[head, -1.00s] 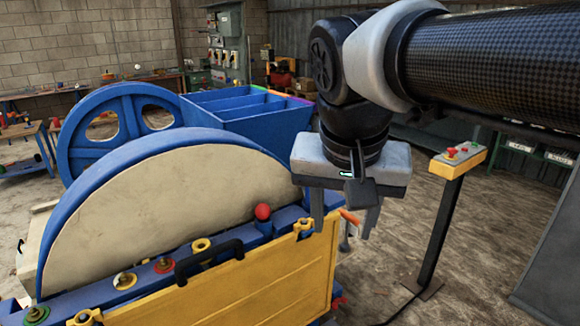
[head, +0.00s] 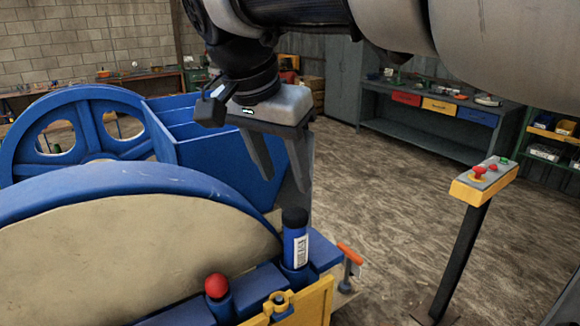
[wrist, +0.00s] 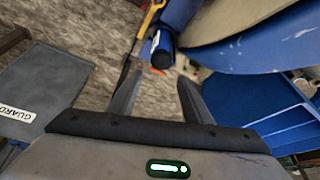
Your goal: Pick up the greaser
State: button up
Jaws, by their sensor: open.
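A blue cylinder with a black cap and a white label (head: 295,247), which looks like the greaser, stands upright at the edge of the blue machine frame. The red-topped knob (head: 217,287) is to its left and the orange T-handle (head: 350,254) to its right. My gripper (head: 284,184) is open and empty, pointing down, and appears above the cylinder in the head view. In the wrist view, the black end of the cylinder (wrist: 162,57) lies just beyond the fingertips (wrist: 158,76). The gap between them is hard to judge.
The blue crusher's large wheel guard (head: 150,190) and blue hopper (head: 215,145) stand left of my gripper. A yellow control post (head: 484,180) with red buttons stands at the right. A workbench with drawers (head: 440,104) is behind. Open floor lies between them.

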aim_at(297, 213)
jog(key=x, duration=1.1)
jog(key=shift+f+b, duration=0.15)
jog(key=shift+b, duration=0.15)
jog(key=x, duration=0.5)
jog(key=shift+s+a+f, duration=0.1)
jog(key=shift+a+f, duration=0.1)
jog(key=shift+r, duration=0.1)
grip_shut()
